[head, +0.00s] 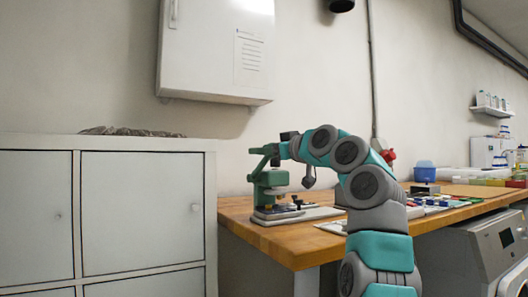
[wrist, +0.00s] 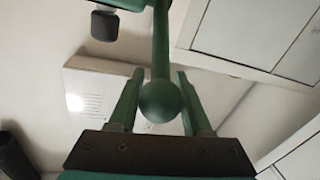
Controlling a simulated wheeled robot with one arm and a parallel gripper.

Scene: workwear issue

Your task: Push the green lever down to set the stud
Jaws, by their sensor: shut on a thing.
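The green press (head: 268,182) stands on its base at the left end of the wooden workbench. Its green lever (wrist: 161,45) ends in a round ball knob and runs between my gripper's two fingers in the wrist view. My gripper (wrist: 159,75) is shut on the lever by its knob (wrist: 163,101). In the head view my gripper (head: 284,149) is at the top of the press, at the height of its upper arm, and the lever is hard to make out there. The stud is too small or hidden to tell.
The wooden workbench (head: 300,245) carries trays of coloured parts (head: 435,205) and a blue container (head: 424,172) to the right. A white cabinet (head: 140,215) stands left of the bench. A wall cabinet (head: 215,50) hangs above the press.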

